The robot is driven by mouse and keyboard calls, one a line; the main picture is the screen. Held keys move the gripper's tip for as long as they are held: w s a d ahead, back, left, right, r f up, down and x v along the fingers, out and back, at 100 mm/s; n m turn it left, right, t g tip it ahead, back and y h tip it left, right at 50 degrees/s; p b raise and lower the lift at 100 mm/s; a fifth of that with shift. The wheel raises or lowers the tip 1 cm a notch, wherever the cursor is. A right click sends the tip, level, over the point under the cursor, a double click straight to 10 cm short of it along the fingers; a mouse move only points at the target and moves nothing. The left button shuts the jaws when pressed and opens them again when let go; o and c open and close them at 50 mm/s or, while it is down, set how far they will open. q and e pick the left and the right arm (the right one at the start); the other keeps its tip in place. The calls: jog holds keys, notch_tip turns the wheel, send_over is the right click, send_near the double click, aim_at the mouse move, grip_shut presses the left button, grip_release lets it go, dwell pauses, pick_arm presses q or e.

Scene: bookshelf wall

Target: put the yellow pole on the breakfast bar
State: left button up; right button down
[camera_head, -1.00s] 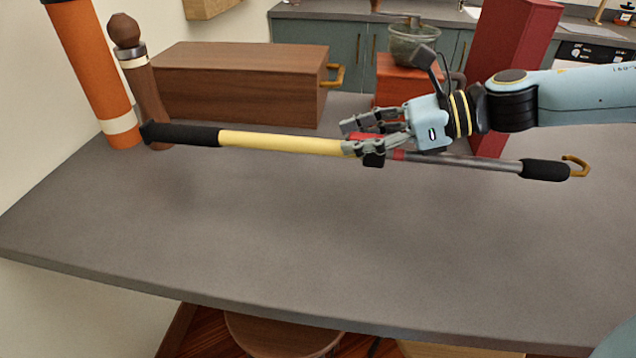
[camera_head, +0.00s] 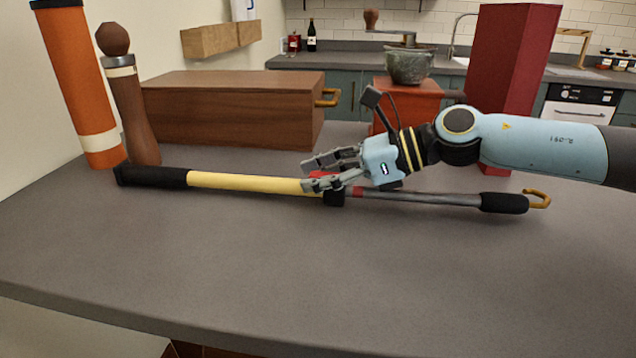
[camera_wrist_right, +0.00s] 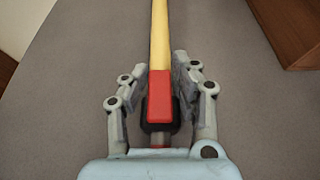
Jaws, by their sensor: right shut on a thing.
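The yellow pole (camera_head: 250,184) has a black grip at its left end, a red and black clamp near its middle, and a thinner grey section ending in a black handle with a hook. It stretches level across the grey breakfast bar (camera_head: 260,260), very low over the top or on it; I cannot tell if its whole length touches. My right gripper (camera_head: 312,175) is shut on the pole by the red clamp. The right wrist view shows its fingers (camera_wrist_right: 160,78) on both sides of the red part (camera_wrist_right: 160,95). My left gripper is not in view.
Behind the pole stand a wooden box (camera_head: 230,105), an orange cylinder (camera_head: 78,75), a wooden mill (camera_head: 130,110), a tall red box (camera_head: 510,65) and a grinder (camera_head: 408,65) on a red-brown base. The front of the bar is clear.

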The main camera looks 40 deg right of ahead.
jog(key=c, duration=1)
grip_release()
jog(key=shift+s, duration=0.1)
jog(key=shift+s+d+r+p, duration=0.25)
jog(key=shift+s+d+p, duration=0.1)
jog(key=shift+s, duration=0.1)
jog(key=p+v, duration=0.4)
jog(key=p, duration=0.1)
jog(key=p+v, duration=0.5)
jog(key=shift+r, duration=0.25)
jog(key=shift+s+d+p, duration=0.5)
jog(key=shift+s+p, duration=0.05)
jog(key=shift+p, duration=0.15)
